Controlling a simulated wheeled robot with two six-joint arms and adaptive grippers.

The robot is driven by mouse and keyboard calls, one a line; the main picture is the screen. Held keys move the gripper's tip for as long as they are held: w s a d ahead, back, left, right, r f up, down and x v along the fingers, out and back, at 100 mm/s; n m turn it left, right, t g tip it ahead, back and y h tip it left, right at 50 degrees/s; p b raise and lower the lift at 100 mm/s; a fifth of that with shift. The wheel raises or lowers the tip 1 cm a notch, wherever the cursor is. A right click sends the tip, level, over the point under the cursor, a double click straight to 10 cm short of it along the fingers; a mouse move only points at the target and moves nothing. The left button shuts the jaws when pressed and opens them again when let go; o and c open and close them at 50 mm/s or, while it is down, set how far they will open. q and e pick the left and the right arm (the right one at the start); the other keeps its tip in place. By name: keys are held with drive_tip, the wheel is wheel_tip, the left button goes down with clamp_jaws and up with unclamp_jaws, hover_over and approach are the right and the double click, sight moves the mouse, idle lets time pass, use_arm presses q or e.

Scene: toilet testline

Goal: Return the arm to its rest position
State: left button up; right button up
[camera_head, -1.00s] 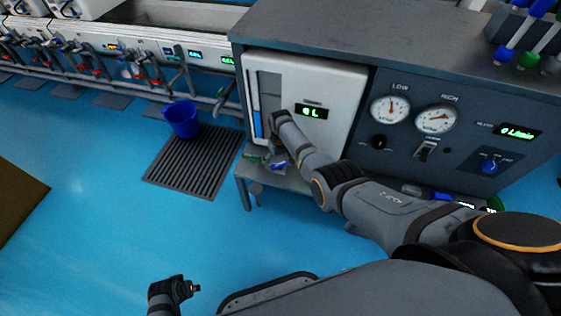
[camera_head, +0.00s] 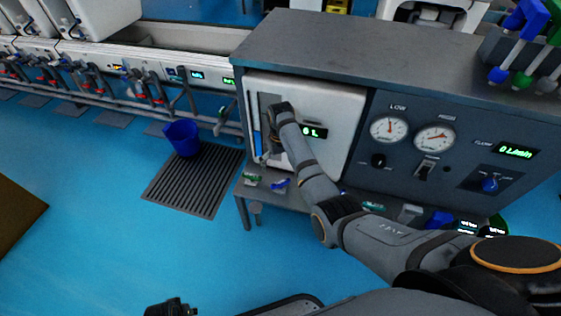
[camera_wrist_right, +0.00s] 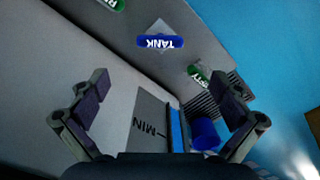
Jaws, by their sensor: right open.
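My right arm (camera_head: 325,205) comes in from the lower right in the head view and reaches up to the front of the white tank panel (camera_head: 340,100). My right gripper (camera_head: 270,148) points down close to the left part of this panel, small and partly blended with it. In the right wrist view my right gripper (camera_wrist_right: 165,90) has its two fingers wide apart with nothing between the tips. The panel's grey gauge strip marked MIN (camera_wrist_right: 150,125) lies below, between the fingers. A dark part of my left arm (camera_head: 170,308) shows at the bottom edge, its jaws not readable.
The grey cabinet (camera_head: 460,75) with gauges stands right of the panel. Below is a ledge with small labelled tags, including a blue TANK tag (camera_wrist_right: 160,41) and green tags (camera_wrist_right: 198,74). A blue bucket (camera_head: 182,138) stands by a floor grate (camera_head: 195,185).

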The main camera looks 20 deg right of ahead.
drive_tip(key=shift+r, duration=0.7)
